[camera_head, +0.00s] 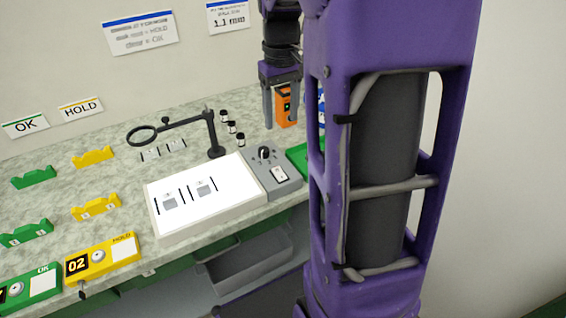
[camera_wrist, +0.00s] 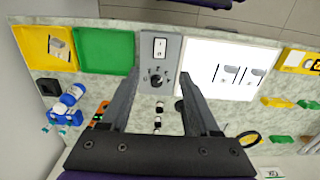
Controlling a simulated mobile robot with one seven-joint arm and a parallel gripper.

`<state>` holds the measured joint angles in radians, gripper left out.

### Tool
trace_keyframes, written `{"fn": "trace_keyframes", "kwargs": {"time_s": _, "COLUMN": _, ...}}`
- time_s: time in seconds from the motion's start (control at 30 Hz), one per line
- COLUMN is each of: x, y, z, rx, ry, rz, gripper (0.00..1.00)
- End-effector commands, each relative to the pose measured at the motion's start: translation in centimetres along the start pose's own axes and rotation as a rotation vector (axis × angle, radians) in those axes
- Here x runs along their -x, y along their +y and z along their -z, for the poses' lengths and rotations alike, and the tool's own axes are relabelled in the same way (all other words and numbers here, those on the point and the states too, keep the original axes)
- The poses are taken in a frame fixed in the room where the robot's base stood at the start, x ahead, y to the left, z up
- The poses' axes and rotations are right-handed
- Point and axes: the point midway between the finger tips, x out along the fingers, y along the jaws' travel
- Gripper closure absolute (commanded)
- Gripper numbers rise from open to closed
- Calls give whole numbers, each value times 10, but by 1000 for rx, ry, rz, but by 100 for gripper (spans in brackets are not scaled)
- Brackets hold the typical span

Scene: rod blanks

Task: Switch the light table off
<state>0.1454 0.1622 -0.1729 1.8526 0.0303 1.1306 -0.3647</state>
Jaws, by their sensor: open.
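The light table (camera_head: 205,212) has a bright white top, with small pieces and dark rods on it; it also shows in the wrist view (camera_wrist: 208,60). At its side is a grey control box (camera_head: 285,187) with a black knob (camera_head: 264,153) and a white rocker switch (camera_head: 279,174). In the wrist view the switch (camera_wrist: 160,47) lies beyond the knob (camera_wrist: 156,80), ahead of the fingertips. My gripper (camera_head: 281,122) is open and empty, above the bench behind the control box; its fingers also show in the wrist view (camera_wrist: 159,82).
A magnifier on a stand (camera_head: 213,140) and several small dark-and-white bottles (camera_head: 232,127) stand behind the light table. An orange device (camera_head: 284,104) is behind my fingers. Green (camera_wrist: 104,50) and yellow (camera_wrist: 27,43) trays lie left of the control box in the wrist view.

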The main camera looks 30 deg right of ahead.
Motion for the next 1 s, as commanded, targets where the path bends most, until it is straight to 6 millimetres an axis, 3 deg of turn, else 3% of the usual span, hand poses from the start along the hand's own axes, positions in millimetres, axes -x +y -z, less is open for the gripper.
{"fn": "trace_keyframes", "kwargs": {"time_s": 0.17, "x": -23, "y": 0, "z": -1, "rx": 0, "ry": -5, "rz": 0, "gripper": 38}}
{"fn": "trace_keyframes", "kwargs": {"time_s": 0.7, "x": -138, "y": 0, "z": 0, "rx": -2, "ry": -3, "rz": 1, "gripper": 38}}
{"fn": "trace_keyframes", "kwargs": {"time_s": 1.0, "x": -170, "y": 0, "z": 0, "rx": -1, "ry": 0, "rz": 0, "gripper": 38}}
